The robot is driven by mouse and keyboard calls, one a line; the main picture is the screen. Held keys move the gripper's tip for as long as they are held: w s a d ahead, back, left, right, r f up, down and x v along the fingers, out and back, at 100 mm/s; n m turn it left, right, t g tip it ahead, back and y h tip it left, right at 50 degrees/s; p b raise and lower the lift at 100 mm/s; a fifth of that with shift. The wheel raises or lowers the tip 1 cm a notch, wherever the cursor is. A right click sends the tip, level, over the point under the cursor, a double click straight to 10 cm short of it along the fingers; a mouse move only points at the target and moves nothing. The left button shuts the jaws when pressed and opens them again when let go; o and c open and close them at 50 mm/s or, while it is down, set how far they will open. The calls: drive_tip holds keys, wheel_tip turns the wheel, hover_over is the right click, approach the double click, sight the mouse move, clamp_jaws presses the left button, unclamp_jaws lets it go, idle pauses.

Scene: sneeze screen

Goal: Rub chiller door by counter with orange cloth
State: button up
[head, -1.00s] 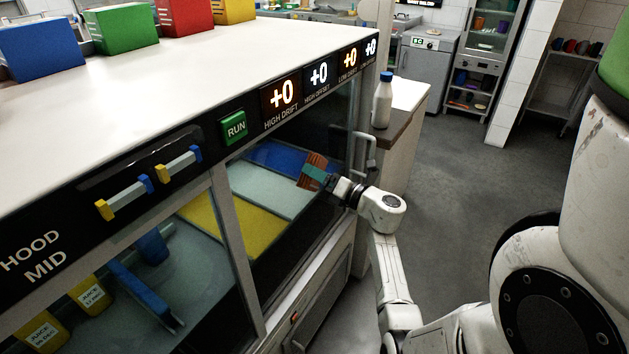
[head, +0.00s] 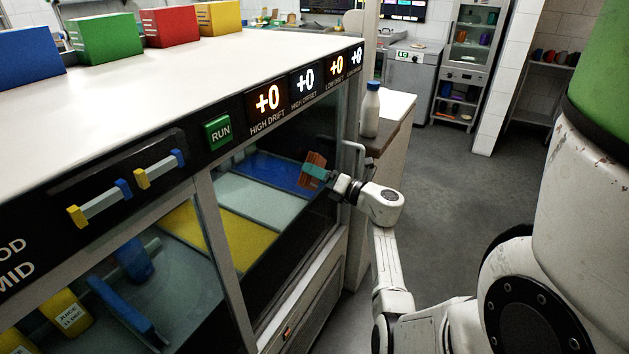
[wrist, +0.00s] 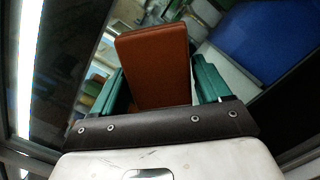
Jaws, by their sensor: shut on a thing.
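The orange cloth (head: 314,165) is a folded orange-brown pad held up against or just in front of the glass chiller door (head: 322,130) near the counter. I cannot tell whether it touches the glass. My gripper (head: 318,173) has teal fingers and is shut on the cloth. In the wrist view the cloth (wrist: 155,65) stands upright between the two teal fingers, with dark glass and blue and pale panels behind it. The side counter (head: 393,122) stands just right of the chiller's far end.
A white bottle with a blue cap (head: 370,110) stands on the side counter. A vertical door handle (head: 352,160) is close to the right of my gripper. Open grey floor (head: 450,190) lies to the right.

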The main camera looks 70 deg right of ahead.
drive_tip(key=shift+s+d, duration=0.1)
drive_tip(key=shift+d, duration=0.6)
drive_tip(key=v, duration=0.6)
drive_tip(key=shift+d+r+p, duration=0.2)
drive_tip(key=shift+p, duration=0.15)
drive_tip(key=shift+s, duration=0.25)
drive_tip(key=shift+v, duration=1.35)
drive_tip(key=shift+d+r, duration=0.1)
drive_tip(key=shift+r, duration=0.05)
